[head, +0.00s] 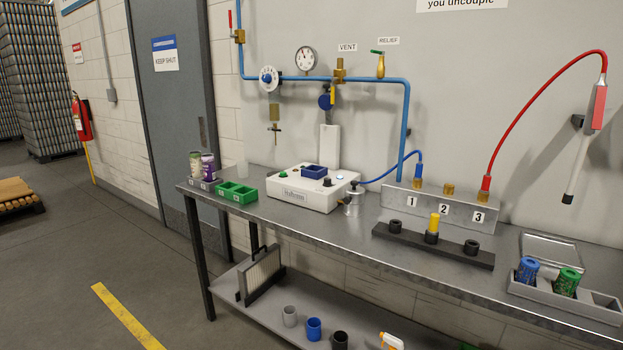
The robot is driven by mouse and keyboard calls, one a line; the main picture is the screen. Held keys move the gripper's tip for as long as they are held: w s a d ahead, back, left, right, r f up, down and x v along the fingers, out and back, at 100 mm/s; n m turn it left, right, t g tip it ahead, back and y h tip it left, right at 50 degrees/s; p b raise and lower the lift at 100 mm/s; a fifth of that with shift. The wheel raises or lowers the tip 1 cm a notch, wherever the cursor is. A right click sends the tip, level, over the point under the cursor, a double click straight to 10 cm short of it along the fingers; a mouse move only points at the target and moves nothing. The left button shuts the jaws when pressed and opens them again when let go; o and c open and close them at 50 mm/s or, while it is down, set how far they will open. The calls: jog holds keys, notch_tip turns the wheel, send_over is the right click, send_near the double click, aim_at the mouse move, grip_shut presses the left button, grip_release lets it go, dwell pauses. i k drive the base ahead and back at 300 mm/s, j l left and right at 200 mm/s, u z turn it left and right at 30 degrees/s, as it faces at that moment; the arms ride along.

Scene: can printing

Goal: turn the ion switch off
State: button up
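A white benchtop unit (305,192) stands on the metal bench, with a label on its front too small to read surely. My gripper is not in view.
The bench (345,222) is clear in front of the unit. A blue hose runs right to a numbered block (438,206). A black rack (400,240) lies in front of it.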

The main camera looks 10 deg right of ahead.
aim_at(327, 183)
jog(key=i+l+u, duration=0.15)
jog(key=i+l, duration=0.5)
jog(key=i, duration=0.15)
